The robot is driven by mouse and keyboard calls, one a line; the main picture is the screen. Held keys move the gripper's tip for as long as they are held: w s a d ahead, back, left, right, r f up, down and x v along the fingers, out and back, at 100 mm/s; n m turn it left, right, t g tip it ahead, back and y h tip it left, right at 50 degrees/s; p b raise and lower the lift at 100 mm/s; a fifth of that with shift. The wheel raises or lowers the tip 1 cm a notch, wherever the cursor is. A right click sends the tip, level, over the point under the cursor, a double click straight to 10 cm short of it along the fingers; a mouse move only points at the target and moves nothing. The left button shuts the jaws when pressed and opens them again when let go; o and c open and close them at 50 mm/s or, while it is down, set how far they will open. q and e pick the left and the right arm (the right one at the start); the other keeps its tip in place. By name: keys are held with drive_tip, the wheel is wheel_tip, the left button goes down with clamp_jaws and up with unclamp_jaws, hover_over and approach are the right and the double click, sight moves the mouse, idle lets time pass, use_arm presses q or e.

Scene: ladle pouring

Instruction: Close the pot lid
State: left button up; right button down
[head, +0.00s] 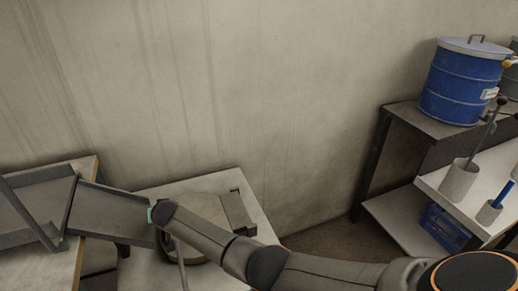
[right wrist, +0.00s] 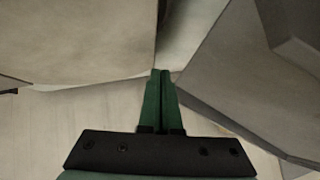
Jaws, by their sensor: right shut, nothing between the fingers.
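A round, pale, lid-like disc (head: 208,208) lies on the low light table, largely hidden behind my right arm. I cannot tell whether it is the pot's lid or how it sits. A dark curved rim shows below it, also mostly covered. My right arm comes in from the lower right and reaches left across this table. In the right wrist view my right gripper (right wrist: 161,74) has its green fingers shut together, with nothing between them. Pale and grey flat surfaces lie close around the fingertips. My left gripper is not in view.
A grey tray (head: 112,213) and a workbench (head: 40,268) stand at the left. A grey block (head: 238,213) lies on the low table (head: 160,274). At the right, a lidded blue drum (head: 460,82) stands on a dark shelf (head: 420,121), above a grey cup (head: 459,181) holding a long-handled tool.

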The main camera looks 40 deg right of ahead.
drive_tip(key=shift+a+f+b, duration=0.1)
drive_tip(key=shift+f+b, duration=0.45)
drive_tip(key=shift+f, duration=0.4)
drive_tip(key=shift+f+b, duration=0.25)
drive_tip(key=shift+b, duration=0.05)
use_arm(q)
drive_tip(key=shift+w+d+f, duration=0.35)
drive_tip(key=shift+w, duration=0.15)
use_arm(e)
drive_tip(key=shift+s+f, duration=0.1)
drive_tip(key=shift+f, duration=0.05)
